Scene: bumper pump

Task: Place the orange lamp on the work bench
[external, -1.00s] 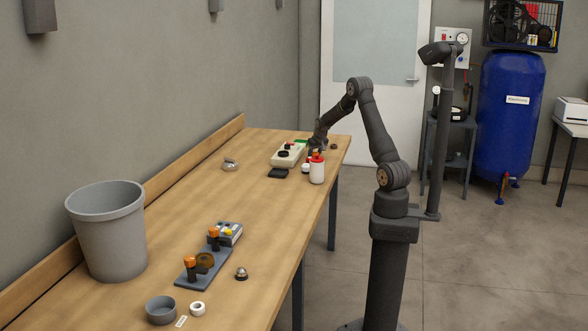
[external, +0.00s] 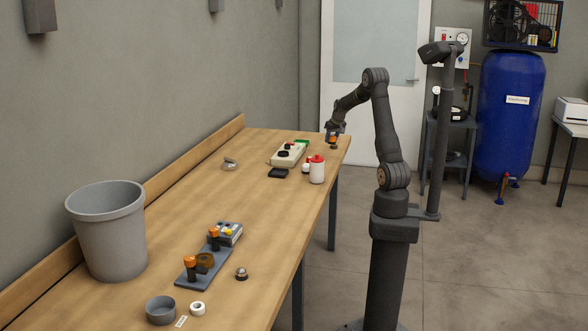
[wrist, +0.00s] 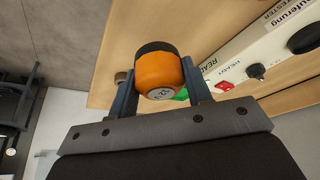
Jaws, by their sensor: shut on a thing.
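The orange lamp (wrist: 160,76) has a dark base and sits between the two fingers of my gripper (wrist: 158,90) in the wrist view. My gripper is shut on it. In the external view my gripper (external: 335,130) is over the far right end of the wooden work bench (external: 262,195), and a bit of the orange lamp (external: 332,138) shows below it. The lamp looks held above the bench top; the exact gap is hard to tell.
A beige tester box (external: 289,154) lies left of my gripper, also seen in the wrist view (wrist: 262,62). A small dark object (external: 333,146) lies below my gripper. The bench middle is clear.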

